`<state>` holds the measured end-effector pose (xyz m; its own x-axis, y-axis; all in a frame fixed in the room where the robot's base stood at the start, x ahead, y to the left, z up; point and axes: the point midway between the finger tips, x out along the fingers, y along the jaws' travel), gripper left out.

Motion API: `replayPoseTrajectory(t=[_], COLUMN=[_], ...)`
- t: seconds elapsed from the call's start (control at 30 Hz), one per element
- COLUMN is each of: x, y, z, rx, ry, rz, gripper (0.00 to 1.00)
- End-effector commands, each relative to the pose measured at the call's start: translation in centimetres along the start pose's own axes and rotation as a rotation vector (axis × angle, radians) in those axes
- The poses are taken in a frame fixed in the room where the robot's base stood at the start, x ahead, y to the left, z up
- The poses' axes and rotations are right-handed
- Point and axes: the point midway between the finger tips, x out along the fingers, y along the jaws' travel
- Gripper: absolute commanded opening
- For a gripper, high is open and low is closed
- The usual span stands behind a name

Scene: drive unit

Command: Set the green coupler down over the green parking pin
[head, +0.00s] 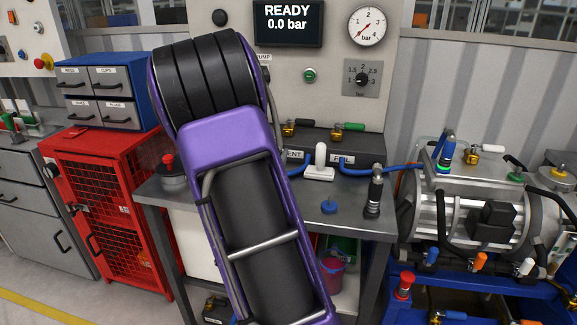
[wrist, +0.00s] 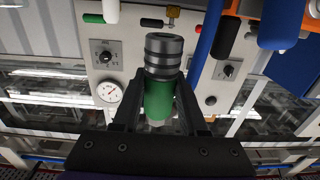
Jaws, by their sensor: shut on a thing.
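My gripper (wrist: 157,108) shows in the wrist view, its two dark fingers closed around the green coupler (wrist: 158,101). The coupler has a green sleeve and a ribbed grey metal end that points up in that picture. In the head view my purple arm fills the middle, and neither the gripper nor the held coupler can be made out. I cannot make out the green parking pin in either view; my arm covers part of the bench.
A red cage cabinet (head: 100,195) stands left.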

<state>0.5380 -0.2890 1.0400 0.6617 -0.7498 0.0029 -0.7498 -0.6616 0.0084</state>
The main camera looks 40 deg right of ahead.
Motion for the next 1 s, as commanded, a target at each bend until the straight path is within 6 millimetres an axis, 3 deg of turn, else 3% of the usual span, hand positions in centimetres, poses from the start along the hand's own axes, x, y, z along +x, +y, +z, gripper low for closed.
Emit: replayPoseTrajectory(t=[0.1, 0.2, 0.7, 1.0], x=[0.8, 1.0, 1.0, 1.0], y=[2.4, 3.2, 3.4, 3.3], z=[0.4, 0.6, 4.9, 5.2], rx=[0.009, 0.012, 0.011, 0.012], ry=[-0.001, -0.004, -0.005, -0.004], rz=[0.073, 0.098, 0.101, 0.1], gripper=[0.0, 0.0, 0.0, 0.0])
